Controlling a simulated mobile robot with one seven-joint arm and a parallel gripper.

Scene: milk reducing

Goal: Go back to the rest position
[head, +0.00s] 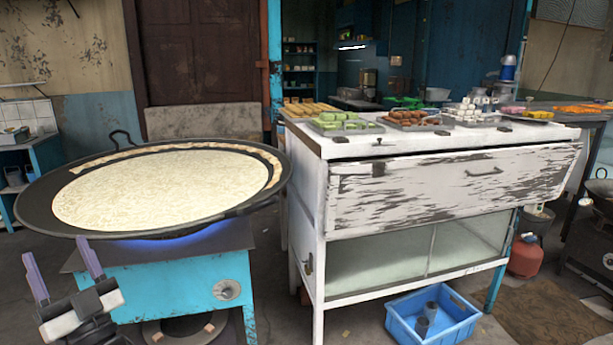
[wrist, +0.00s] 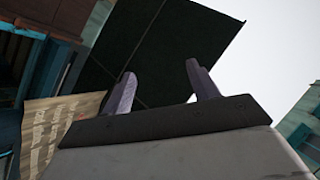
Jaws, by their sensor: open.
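My gripper (head: 64,274) is at the lower left of the head view, in front of the blue stove (head: 190,282) and below the left rim of the pan. Its two purple fingers are apart with nothing between them. In the wrist view my gripper (wrist: 160,86) also shows open and empty, pointing up toward a dark overhead panel (wrist: 165,45) and pale sky. A wide dark pan (head: 40,207) sits on the stove, holding a pale, milky layer (head: 160,187). A blue flame (head: 180,240) shows under the pan.
A worn white cart (head: 450,190) stands right of the stove, with trays of sweets (head: 345,125) on top. A blue crate (head: 433,316) is on the floor before it. A red gas cylinder (head: 529,258) stands farther right. Some bare floor lies between stove and cart.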

